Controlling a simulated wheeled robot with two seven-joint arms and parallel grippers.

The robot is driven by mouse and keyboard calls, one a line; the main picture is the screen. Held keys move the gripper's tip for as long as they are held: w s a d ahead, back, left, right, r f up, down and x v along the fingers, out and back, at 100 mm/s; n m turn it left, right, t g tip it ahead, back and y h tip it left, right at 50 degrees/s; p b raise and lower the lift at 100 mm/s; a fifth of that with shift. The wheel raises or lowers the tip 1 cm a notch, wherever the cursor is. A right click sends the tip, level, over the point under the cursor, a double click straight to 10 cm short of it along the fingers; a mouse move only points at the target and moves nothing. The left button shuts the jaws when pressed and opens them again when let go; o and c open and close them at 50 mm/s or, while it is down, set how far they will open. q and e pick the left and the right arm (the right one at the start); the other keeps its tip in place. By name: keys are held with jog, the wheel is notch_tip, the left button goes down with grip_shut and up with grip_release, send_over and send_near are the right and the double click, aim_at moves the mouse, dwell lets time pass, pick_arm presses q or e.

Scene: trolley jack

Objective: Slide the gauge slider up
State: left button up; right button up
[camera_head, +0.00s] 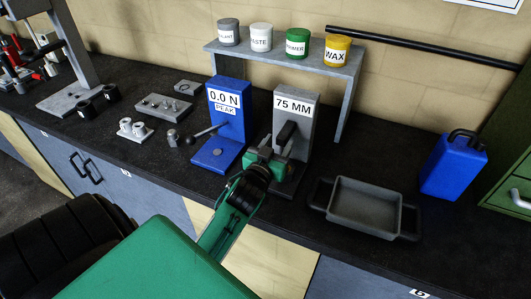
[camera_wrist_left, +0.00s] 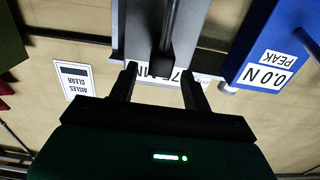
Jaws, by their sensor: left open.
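The grey gauge (camera_head: 299,105) labelled "75 MM" stands upright on the bench. Its dark slider handle (camera_head: 286,134) sticks out from the front face. My left gripper (camera_head: 272,158) is in front of the gauge, low by the slider, and hides the lower part of its face. In the left wrist view, which looks inverted, the two fingers of my left gripper (camera_wrist_left: 160,76) are open and apart. The dark slider bar (camera_wrist_left: 169,25) shows beyond them, lined up with the gap. Whether a finger touches it I cannot tell. My right gripper is out of view.
A blue "0.0 N PEAK" gauge (camera_head: 229,112) with a lever stands close on the left. A grey shelf (camera_head: 350,65) with several labelled cans is behind. A grey tray (camera_head: 365,207) and a blue canister (camera_head: 453,168) are on the right. Small metal parts lie left.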

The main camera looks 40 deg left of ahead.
pick_arm(q)
jog(key=b+v, duration=0.2)
jog(key=v, duration=0.8)
jog(key=shift+b, duration=0.4)
jog(key=shift+d, duration=0.1)
